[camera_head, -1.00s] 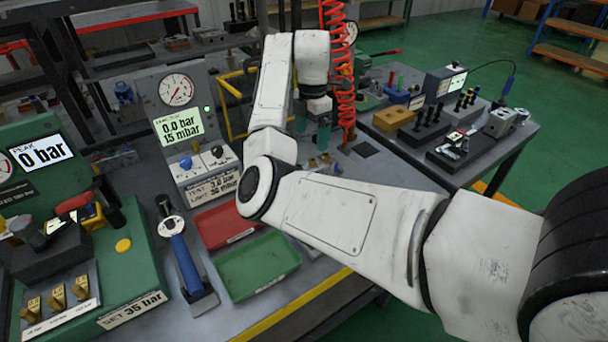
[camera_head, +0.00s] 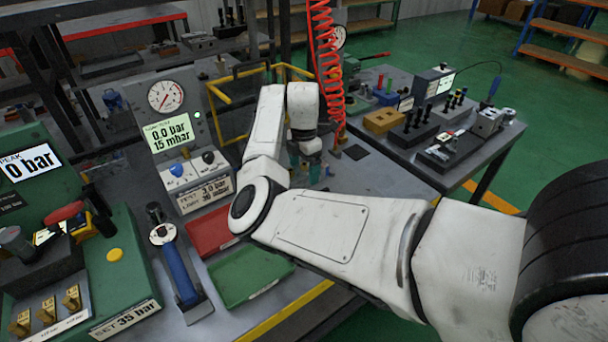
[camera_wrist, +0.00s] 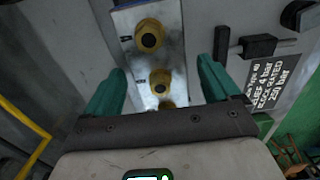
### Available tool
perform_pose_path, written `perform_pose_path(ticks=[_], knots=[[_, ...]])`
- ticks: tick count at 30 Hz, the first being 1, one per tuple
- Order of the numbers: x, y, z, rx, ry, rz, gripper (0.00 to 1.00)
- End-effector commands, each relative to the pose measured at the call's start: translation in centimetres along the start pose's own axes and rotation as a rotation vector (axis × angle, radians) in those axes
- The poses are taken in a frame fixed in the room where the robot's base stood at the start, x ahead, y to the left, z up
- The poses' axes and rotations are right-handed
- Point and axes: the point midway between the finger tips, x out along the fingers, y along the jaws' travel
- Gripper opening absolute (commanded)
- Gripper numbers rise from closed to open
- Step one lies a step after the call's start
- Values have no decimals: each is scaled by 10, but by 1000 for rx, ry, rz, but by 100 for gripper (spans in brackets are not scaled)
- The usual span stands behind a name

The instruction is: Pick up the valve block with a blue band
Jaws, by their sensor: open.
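In the wrist view, a grey metal block (camera_wrist: 151,62) with brass round fittings lies between the two teal fingers of my gripper (camera_wrist: 160,72). The fingers are apart, one on each side of it, with a visible space at the right finger. I cannot tell how far below the fingertips it is. No blue band shows on it, and its near end is hidden behind the gripper body. In the head view, my gripper (camera_head: 309,170) points down low over the bench, and its fingers hide what is under them.
The bench (camera_head: 375,178) has free room right of my gripper. A red tray (camera_head: 207,231) and a green tray (camera_head: 245,275) lie in front. A gauge panel (camera_head: 170,130) stands left. A coiled red hose (camera_head: 325,60) hangs close behind my gripper. A lettered plate (camera_wrist: 272,80) is at right in the wrist view.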

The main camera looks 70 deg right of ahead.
Motion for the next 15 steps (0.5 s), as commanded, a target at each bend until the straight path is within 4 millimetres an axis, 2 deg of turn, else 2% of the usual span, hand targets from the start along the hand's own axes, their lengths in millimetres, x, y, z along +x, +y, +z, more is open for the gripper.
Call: perform_pose_path(ticks=[4,15], knots=[[0,0,0,0,0,0,89],[0,0,0,0,0,-1,54]])
